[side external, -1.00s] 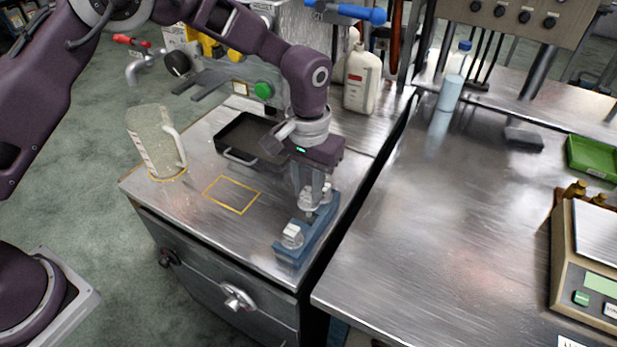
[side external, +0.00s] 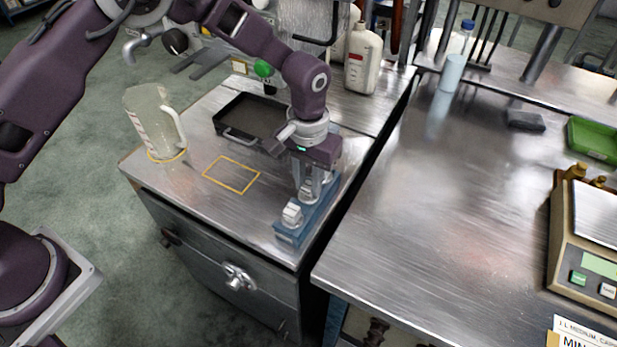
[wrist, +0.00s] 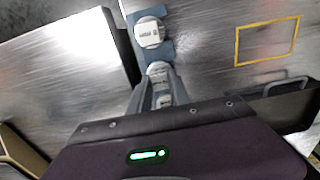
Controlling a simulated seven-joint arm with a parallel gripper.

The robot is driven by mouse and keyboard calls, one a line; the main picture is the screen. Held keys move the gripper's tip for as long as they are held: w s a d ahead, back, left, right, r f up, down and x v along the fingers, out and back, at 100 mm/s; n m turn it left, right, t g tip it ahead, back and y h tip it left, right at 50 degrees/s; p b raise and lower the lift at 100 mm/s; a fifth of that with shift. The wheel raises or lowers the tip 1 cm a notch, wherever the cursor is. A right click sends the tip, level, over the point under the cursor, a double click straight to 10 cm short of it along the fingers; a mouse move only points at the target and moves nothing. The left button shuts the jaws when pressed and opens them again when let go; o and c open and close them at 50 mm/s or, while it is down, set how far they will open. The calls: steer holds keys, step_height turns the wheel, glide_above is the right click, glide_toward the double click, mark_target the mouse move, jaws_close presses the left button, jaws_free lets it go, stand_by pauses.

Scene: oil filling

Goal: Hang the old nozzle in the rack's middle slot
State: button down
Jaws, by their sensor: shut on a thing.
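The blue rack (side external: 290,238) stands along the right edge of the left bench. A pale grey nozzle (side external: 292,214) sits in its front slot and also shows at the top of the wrist view (wrist: 150,32). My gripper (side external: 307,191) is low over the rack's middle, pointing down. Its fingers are shut on the old nozzle, whose pale top shows between them in the wrist view (wrist: 159,75). Something pale shows just behind the fingers, partly hidden. The fingers hide whether the held nozzle is seated in the middle slot.
A clear jug (side external: 152,122) stands at the bench's left edge. A yellow outlined rectangle (side external: 232,174) left of the rack is empty. A dark tray (side external: 250,120) lies behind it. A gap separates this bench from the right-hand table (side external: 430,220), which is mostly clear.

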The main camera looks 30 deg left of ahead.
steer(key=c, duration=1.1)
jaws_free()
steer(key=shift+c, duration=0.2)
